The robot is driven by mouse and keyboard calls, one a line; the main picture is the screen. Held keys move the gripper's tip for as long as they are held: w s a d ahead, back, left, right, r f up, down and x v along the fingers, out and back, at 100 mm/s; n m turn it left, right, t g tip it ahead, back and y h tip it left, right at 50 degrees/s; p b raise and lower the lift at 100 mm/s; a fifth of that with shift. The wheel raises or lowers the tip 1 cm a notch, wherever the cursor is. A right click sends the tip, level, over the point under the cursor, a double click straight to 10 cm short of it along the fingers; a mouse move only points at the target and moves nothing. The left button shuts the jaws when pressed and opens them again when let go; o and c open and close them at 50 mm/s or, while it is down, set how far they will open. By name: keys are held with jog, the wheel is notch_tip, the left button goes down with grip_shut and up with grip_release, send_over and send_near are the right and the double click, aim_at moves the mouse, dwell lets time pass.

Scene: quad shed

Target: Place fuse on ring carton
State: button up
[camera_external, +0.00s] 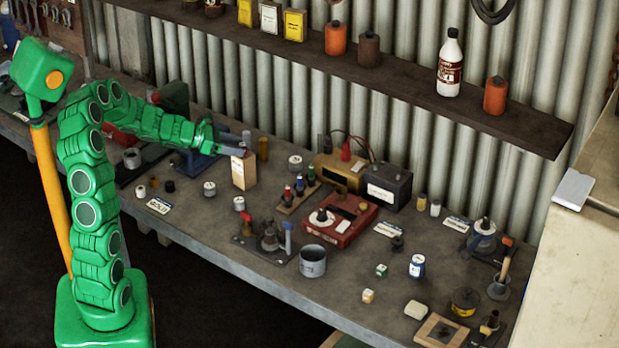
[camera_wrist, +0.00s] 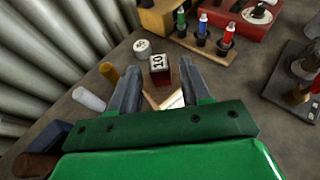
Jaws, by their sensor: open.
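The fuse (camera_wrist: 159,63), a small dark red block with a white top marked "10", stands between my fingertips in the wrist view. It appears to rest on the ring carton (camera_wrist: 165,99), whose pale tan top shows just below it; the exact contact is partly hidden. In the external view the carton (camera_external: 243,173) is a tall tan box standing on the bench. My gripper (camera_external: 234,147) is right over the carton's top there. In the wrist view my gripper (camera_wrist: 160,67) is open, with one finger on each side of the fuse and gaps visible.
A yellow cylinder (camera_external: 263,149) and a pale cylinder (camera_wrist: 88,99) stand close by. A grey-white roll (camera_external: 295,163) and a rack of colored screwdriver-like items (camera_external: 299,190) are to the right. A shelf (camera_external: 400,80) runs above. Bench right of the carton is partly clear.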

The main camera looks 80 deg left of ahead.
jog(key=shift+r, duration=0.1)
jog(key=shift+v, duration=2.05)
